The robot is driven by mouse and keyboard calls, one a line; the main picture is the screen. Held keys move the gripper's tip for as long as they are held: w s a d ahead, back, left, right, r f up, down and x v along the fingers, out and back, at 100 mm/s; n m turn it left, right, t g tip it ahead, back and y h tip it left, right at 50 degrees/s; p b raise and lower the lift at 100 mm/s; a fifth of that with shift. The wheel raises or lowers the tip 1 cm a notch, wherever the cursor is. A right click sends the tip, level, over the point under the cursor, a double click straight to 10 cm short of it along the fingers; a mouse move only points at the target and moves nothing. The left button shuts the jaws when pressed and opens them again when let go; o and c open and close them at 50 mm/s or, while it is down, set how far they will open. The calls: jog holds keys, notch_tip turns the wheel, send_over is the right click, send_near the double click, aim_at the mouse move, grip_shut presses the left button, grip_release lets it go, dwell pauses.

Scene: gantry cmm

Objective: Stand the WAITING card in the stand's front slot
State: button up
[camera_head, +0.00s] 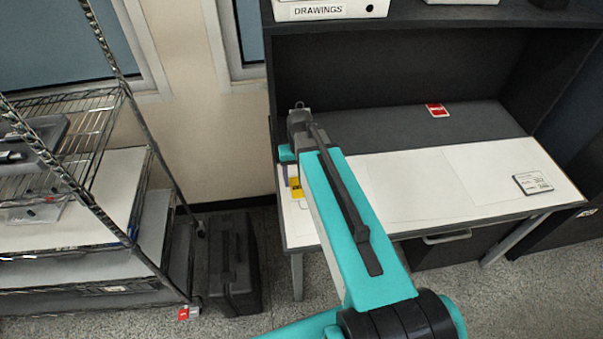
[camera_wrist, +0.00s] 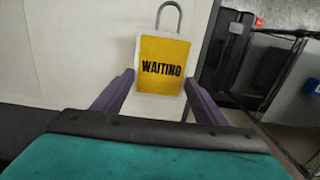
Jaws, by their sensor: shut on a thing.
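The WAITING card (camera_wrist: 163,52) is yellow with black letters, a pale border and a grey loop at its top. In the wrist view it sits between the two fingers of my gripper (camera_wrist: 159,80), which is shut on it.
The worktop (camera_head: 405,190) is mostly clear. A white printed card (camera_head: 533,182) lies at its right end, and a red card (camera_head: 437,110) lies on the dark rear strip. A wire rack (camera_head: 75,165) and a black case (camera_head: 232,262) stand to the left.

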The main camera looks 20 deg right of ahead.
dwell(0.4)
jog(key=shift+w+a+f, duration=0.15)
jog(key=shift+w+a+b, duration=0.15)
jog(key=shift+w+b, duration=0.05)
jog(key=shift+b, duration=0.3)
jog(key=w+a+r+n+b, duration=0.2)
jog(key=a+r+n+b, duration=0.1)
jog(key=r, duration=0.3)
jog(key=w+a+r+n+b, duration=0.3)
jog(key=r+n+b, duration=0.1)
jog(key=r, duration=0.3)
jog(key=shift+w+n+b, duration=0.15)
jog(key=shift+n+b, duration=0.2)
jog(key=shift+n, duration=0.25)
jog(key=shift+a, duration=0.1)
jog(key=shift+a, duration=0.1)
